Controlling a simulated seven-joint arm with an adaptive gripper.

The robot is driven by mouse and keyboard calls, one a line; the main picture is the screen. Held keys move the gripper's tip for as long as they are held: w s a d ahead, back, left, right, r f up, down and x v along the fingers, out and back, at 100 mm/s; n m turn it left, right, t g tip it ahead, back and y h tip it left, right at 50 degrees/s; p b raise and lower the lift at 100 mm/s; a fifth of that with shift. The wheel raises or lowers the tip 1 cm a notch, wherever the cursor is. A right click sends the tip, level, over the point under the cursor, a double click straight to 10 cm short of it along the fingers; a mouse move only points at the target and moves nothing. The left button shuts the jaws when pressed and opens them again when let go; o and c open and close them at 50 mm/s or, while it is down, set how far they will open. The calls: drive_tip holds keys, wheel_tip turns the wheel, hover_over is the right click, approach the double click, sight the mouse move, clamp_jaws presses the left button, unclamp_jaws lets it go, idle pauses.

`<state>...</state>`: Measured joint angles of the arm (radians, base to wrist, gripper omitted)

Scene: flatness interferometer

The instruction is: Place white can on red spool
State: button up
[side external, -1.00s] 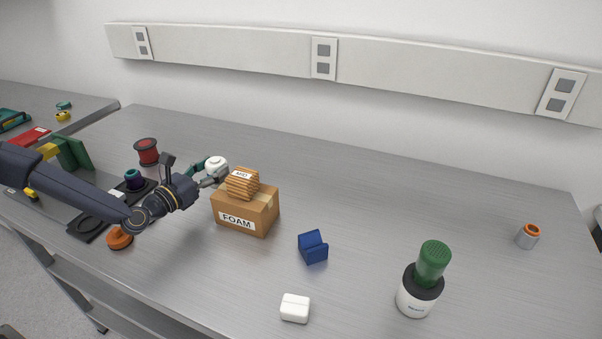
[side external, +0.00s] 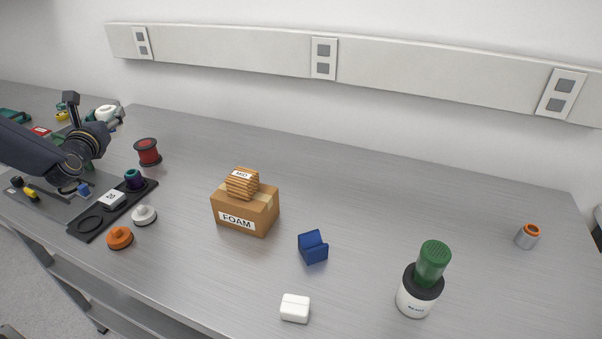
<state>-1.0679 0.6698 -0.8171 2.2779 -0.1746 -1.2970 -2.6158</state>
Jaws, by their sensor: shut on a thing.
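The white can (side external: 103,114) is a small white round thing at the upper left, held in my gripper (side external: 111,113). My gripper is shut on it and holds it to the left of and beyond the spool in the picture, apart from it. The red spool (side external: 148,153), with dark rims, stands upright on the bench, and nothing is on top of it. Part of the can is hidden by the fingers.
A black tray (side external: 92,226) holds several small parts, with an orange knob (side external: 120,238) and a white knob (side external: 144,216) beside it. A FOAM box (side external: 262,213) carries a ribbed brown piece (side external: 241,185).

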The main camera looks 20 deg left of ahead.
drive_tip(key=shift+s+a+r, duration=0.1)
drive_tip(key=shift+a+r, duration=0.2)
drive_tip(key=shift+r, duration=0.2)
drive_tip(key=shift+s+a+r, duration=0.1)
drive_tip(key=shift+a+r, duration=0.2)
drive_tip(key=shift+r, duration=0.2)
drive_tip(key=w+a+f, duration=0.4)
drive_tip(key=w, duration=0.5)
hover_over(144, 145)
drive_tip(key=f, duration=0.5)
drive_tip(key=shift+s+d, duration=0.2)
drive_tip(key=shift+s, duration=0.2)
drive_tip(key=shift+w+f, duration=0.15)
drive_tip(key=shift+f, duration=0.05)
drive_tip(key=shift+w+a+f, duration=0.1)
drive_tip(key=shift+w+f, duration=0.05)
drive_tip(key=shift+f, duration=1.55)
drive_tip(key=shift+f, duration=0.1)
drive_tip(key=o, duration=1.3)
